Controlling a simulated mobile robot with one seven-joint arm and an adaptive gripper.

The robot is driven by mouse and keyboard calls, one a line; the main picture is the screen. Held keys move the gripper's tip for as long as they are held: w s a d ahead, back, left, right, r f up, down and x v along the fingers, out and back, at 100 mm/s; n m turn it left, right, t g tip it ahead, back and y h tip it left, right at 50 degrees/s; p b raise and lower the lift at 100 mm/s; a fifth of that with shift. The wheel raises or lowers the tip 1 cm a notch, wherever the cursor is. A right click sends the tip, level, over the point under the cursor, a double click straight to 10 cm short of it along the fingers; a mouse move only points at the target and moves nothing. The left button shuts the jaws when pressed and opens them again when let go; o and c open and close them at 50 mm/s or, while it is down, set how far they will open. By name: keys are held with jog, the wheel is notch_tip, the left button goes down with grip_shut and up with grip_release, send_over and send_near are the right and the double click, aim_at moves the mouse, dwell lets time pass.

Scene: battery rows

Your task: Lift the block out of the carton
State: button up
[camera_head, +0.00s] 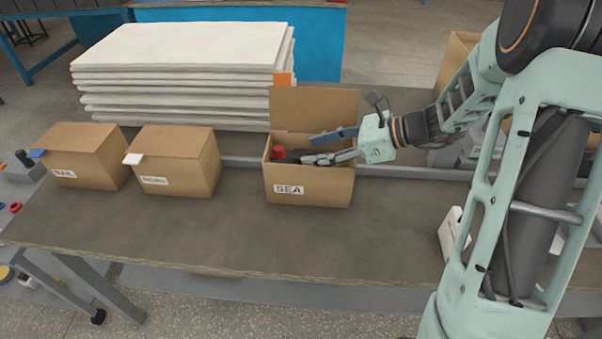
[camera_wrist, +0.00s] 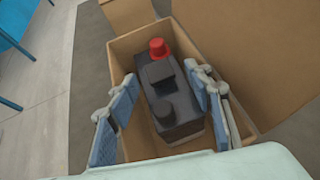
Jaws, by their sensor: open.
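The carton (camera_head: 310,187) marked SEA stands open on the table, its flap raised at the back. Inside it lies a dark grey block, a battery (camera_wrist: 172,101), with a red cap (camera_wrist: 158,47) at one end and a black knob at the other. In the head view only the red cap (camera_head: 278,153) and a dark strip of the block show above the carton wall. My gripper (camera_head: 333,147) reaches in from the right over the carton. In the wrist view its blue-padded fingers (camera_wrist: 166,100) are open, one on each side of the block, with gaps showing. Contact is not visible.
Two closed cartons, one with a blue tab (camera_head: 85,158) and one with a white tab (camera_head: 180,165), stand to the left. A stack of white sheets (camera_head: 185,65) lies behind. A small white object (camera_head: 452,232) is near my arm. The table front is clear.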

jog(key=shift+x, duration=1.2)
jog(key=shift+s, duration=0.1)
jog(key=c, duration=1.3)
grip_shut()
